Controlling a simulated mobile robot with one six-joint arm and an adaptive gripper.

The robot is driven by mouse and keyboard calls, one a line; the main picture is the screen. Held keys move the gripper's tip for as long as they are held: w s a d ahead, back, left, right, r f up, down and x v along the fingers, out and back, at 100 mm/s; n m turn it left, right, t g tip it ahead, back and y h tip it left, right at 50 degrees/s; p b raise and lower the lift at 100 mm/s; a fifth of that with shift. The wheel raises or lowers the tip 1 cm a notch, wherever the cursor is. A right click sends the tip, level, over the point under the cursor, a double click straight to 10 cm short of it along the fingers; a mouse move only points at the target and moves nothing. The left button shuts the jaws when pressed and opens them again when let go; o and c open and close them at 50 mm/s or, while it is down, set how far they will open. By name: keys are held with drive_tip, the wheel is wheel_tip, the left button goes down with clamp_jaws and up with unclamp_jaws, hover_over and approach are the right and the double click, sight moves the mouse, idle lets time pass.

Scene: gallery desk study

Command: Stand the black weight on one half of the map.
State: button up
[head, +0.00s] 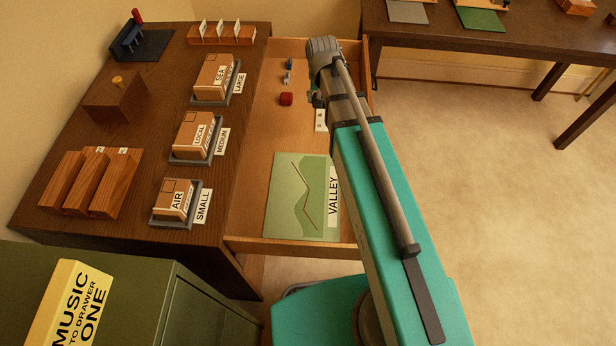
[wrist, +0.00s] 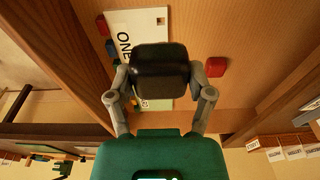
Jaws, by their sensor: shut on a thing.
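The green map (head: 290,208), labelled VALLEY, lies flat in the near part of the open drawer (head: 248,160). A dark line runs across it. In the wrist view the black weight (wrist: 160,70) is between the fingers of my gripper (wrist: 160,92), which is shut on it. Its lower side is partly hidden by the fingers. In the head view my arm hides the weight and nearly all of my gripper; they are over the far part of the drawer, beyond the map.
A red block (head: 286,99) and small grey-blue pieces (head: 288,72) lie in the far part of the drawer. A white card (wrist: 140,22) shows beyond the weight. Labelled boxes on trays line the desk (head: 150,120) to the left. Bare drawer floor surrounds the map.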

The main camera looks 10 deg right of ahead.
wheel_tip(320, 180, up, 8)
drive_tip(key=p, duration=0.7)
drive_tip(key=shift+r, duration=0.2)
drive_tip(key=shift+s, duration=0.15)
